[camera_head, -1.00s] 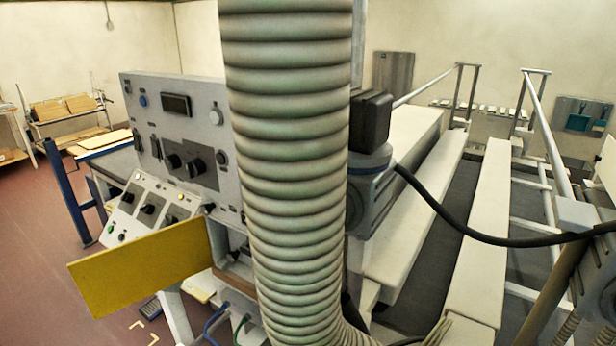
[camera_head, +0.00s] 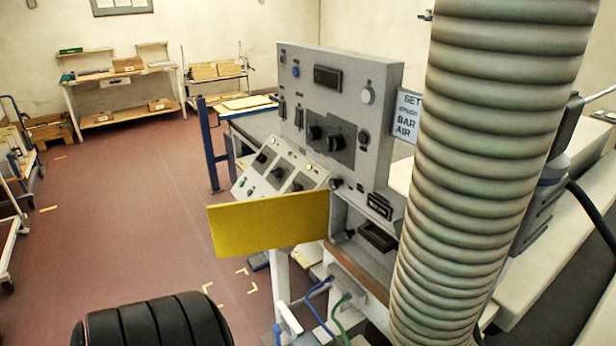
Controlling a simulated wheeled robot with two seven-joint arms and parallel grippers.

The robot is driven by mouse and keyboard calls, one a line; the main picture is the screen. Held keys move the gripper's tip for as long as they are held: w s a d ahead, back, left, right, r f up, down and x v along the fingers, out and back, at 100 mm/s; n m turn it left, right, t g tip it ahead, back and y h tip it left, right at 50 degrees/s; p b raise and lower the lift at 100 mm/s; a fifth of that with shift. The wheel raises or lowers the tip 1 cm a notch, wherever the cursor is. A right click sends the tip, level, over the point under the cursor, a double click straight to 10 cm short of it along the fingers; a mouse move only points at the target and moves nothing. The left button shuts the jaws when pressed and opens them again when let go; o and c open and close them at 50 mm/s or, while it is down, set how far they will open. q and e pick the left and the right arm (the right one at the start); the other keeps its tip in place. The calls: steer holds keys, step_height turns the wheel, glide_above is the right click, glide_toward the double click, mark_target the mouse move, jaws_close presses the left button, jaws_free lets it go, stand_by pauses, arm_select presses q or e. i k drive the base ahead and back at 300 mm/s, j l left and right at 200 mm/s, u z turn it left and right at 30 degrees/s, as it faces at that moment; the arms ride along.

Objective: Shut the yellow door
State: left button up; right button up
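The yellow door (camera_head: 268,222) stands open on the grey control cabinet (camera_head: 393,75). It is a flat panel that sticks out to the left, with its right edge at the cabinet's lower compartment. The open compartment (camera_head: 376,236) shows to the right of the door, with dark fittings inside. Neither of my grippers can be made out in this view.
A thick ribbed hose (camera_head: 480,160) stands just right of the compartment and hides part of the cabinet. Blue and green cables (camera_head: 342,312) hang below. Red floor (camera_head: 130,215) lies clear to the left. A shelf bench (camera_head: 120,90) stands at the back.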

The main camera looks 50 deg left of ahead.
mark_target(253, 226)
steer(key=j+z, duration=0.2)
steer(key=j, duration=0.2)
steer(key=k+j+z, duration=0.15)
steer(key=j, duration=0.2)
steer(key=j+z, duration=0.2)
steer(key=j, duration=0.2)
steer(key=k+j+z, duration=0.2)
steer(key=j, duration=0.15)
steer(key=k+j+z, duration=0.15)
steer(key=j, duration=0.15)
steer(key=k+j, duration=0.2)
steer(key=j, duration=0.25)
steer(key=k+j, duration=0.15)
steer(key=j, duration=0.25)
steer(key=k+j+z, duration=0.1)
steer(key=j, duration=0.35)
steer(key=k+j, duration=0.3)
steer(key=k+j+z, duration=0.1)
steer(key=j, duration=0.4)
steer(key=k, duration=0.1)
